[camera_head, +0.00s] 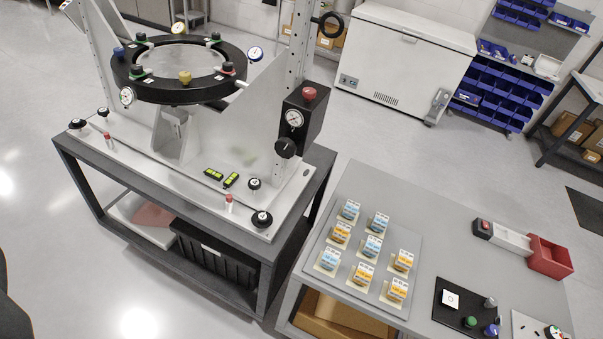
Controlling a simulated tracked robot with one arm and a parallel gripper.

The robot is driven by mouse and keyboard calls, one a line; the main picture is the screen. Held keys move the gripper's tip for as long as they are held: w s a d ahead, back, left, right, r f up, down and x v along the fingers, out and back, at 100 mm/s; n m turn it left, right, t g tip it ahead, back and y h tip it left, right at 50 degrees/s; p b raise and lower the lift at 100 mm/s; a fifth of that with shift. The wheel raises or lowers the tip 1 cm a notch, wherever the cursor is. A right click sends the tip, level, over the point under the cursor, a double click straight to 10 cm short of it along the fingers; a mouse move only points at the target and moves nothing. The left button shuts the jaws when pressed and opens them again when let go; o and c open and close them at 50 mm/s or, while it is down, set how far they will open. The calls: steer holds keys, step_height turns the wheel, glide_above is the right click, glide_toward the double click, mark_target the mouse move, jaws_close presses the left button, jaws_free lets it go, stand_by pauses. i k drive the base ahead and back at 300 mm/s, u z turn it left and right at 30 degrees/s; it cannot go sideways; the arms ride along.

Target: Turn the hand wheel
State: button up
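The mirror fixture stands on a grey bench at the upper left, with a thick black ring (120,72) around a round plate (180,61). A small black ring-shaped wheel (321,24), which looks like the hand wheel, sticks out from the right side of the perforated upright post (297,45), near the top of the picture. Lower on the same post is a black box (312,125) with a red button, a gauge and a black round knob (286,148). My gripper is not in view, and nothing is seen touching the wheel.
A grey table (450,215) at the lower right bears a tray (322,290) of blue and orange blocks, a red bin (550,258) and a black panel (445,308) with knobs. A white chest freezer (410,60) stands behind. Open floor (480,165) lies between the freezer and the table.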

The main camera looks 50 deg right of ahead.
mark_target(285, 148)
steer(key=k, duration=1.05)
steer(key=z, duration=0.35)
steer(key=i, duration=1.7)
steer(key=u, duration=0.35)
